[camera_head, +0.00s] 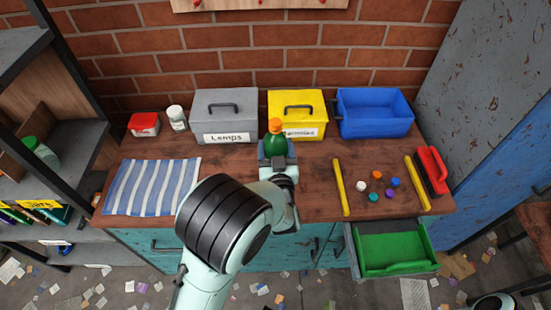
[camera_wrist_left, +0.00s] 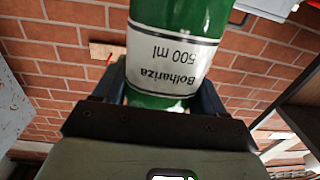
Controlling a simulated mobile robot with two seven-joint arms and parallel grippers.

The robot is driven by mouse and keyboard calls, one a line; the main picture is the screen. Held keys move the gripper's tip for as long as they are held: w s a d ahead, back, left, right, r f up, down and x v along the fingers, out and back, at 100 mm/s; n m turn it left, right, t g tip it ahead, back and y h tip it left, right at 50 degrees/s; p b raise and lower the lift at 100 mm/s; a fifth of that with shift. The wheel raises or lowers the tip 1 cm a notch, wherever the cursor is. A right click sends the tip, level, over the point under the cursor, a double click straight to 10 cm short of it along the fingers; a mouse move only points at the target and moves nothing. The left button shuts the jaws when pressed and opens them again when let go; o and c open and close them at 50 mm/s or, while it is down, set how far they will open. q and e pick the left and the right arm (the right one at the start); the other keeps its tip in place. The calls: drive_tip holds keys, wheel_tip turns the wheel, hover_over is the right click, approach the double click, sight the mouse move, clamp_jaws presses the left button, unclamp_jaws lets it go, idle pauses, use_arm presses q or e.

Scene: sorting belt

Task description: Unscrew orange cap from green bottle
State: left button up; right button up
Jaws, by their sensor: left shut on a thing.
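The green bottle (camera_head: 275,143) stands upright in front of the yellow box in the head view, with the orange cap (camera_head: 275,125) on its top. My left gripper (camera_head: 277,158) is shut around the bottle's lower part, below the cap. I cannot tell whether the bottle's base touches the counter, as the gripper hides it. In the left wrist view the bottle (camera_wrist_left: 178,45) sits between both fingers (camera_wrist_left: 165,100). Its white "500 ml" label appears upside down, and the cap is out of that view.
A grey box (camera_head: 224,134), yellow box (camera_head: 312,105) and blue bin (camera_head: 375,125) line the back. Several small caps (camera_head: 377,175) lie between two yellow strips (camera_head: 341,187) on the wooden counter. A striped cloth (camera_head: 152,187) lies left; a green drawer (camera_head: 392,246) is open at front right.

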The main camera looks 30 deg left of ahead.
sight(276, 121)
use_arm(q)
wheel_tip(276, 121, up, 11)
drive_tip(key=p, duration=0.3)
drive_tip(key=shift+r, duration=0.1)
use_arm(e)
drive_tip(key=w+r, duration=0.1)
drive_tip(key=r, duration=0.2)
drive_tip(key=w+r, duration=0.1)
drive_tip(key=shift+w+r, duration=0.35)
use_arm(q)
drive_tip(key=o, duration=0.5)
drive_tip(key=c, duration=0.8)
drive_tip(key=shift+o, duration=0.2)
use_arm(e)
drive_tip(key=shift+s, duration=0.1)
